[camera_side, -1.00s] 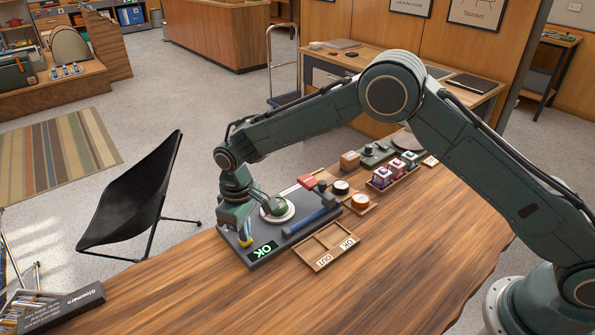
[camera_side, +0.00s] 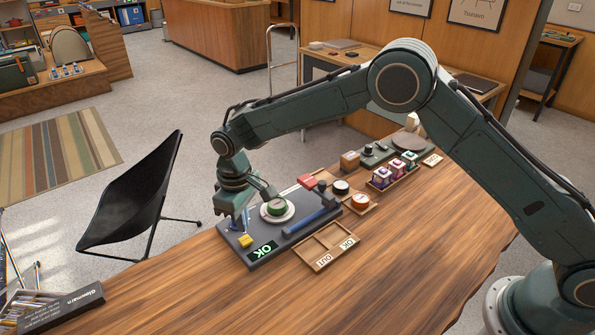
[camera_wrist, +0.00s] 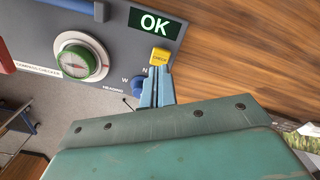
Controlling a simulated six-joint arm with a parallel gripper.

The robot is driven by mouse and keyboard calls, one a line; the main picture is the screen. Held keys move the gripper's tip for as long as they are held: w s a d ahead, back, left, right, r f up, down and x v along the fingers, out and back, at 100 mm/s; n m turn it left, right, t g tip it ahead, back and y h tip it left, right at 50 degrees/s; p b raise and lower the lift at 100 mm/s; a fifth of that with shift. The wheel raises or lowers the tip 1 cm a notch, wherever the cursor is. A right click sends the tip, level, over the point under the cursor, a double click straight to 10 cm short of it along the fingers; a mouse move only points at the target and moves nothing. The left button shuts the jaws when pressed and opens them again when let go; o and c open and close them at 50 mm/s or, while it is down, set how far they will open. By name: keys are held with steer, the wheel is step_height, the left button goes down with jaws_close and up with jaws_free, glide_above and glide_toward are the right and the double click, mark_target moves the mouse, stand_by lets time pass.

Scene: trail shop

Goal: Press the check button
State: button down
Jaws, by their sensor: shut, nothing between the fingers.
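The yellow check button (camera_side: 245,241) sits on the near left part of the dark grey compass checker (camera_side: 278,252). It shows in the wrist view (camera_wrist: 160,56) just past my fingertips. My gripper (camera_side: 240,226) is shut and empty, its blue fingers pointing down at the checker. In the wrist view the fingertips (camera_wrist: 158,70) line up with the button's lower edge; I cannot tell whether they touch it. A sign (camera_side: 262,250) on the checker shows OK on green. A green compass (camera_side: 276,208) rests in the round white dial.
A blue heading knob (camera_wrist: 137,88) is close beside my fingers. A red-ended lever (camera_side: 308,181) and a blue bar (camera_side: 312,220) are on the checker's right. A two-part wooden tray (camera_side: 312,262) lies in front.

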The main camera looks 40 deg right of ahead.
mark_target(246, 239)
steer(key=shift+r, duration=1.5)
steer(key=shift+d+r, duration=0.15)
steer(key=shift+r, duration=0.05)
steer(key=s+d+r+m+t, duration=0.1)
steer(key=s+d+r, duration=0.55)
steer(key=r, duration=0.35)
steer(key=s+d+r+m+t, duration=0.2)
steer(key=s+d+r, duration=0.3)
steer(key=d+r, duration=0.4)
steer(key=s+d+m+t, duration=0.1)
steer(key=s+d, duration=0.3)
steer(key=s, duration=0.7)
steer(key=s+d+r+m+t, duration=0.1)
steer(key=s+d, duration=0.3)
steer(key=s, duration=0.8)
steer(key=shift+d+r+m+t, duration=0.2)
steer(key=shift+m+t, duration=0.1)
steer(key=shift+m, duration=0.2)
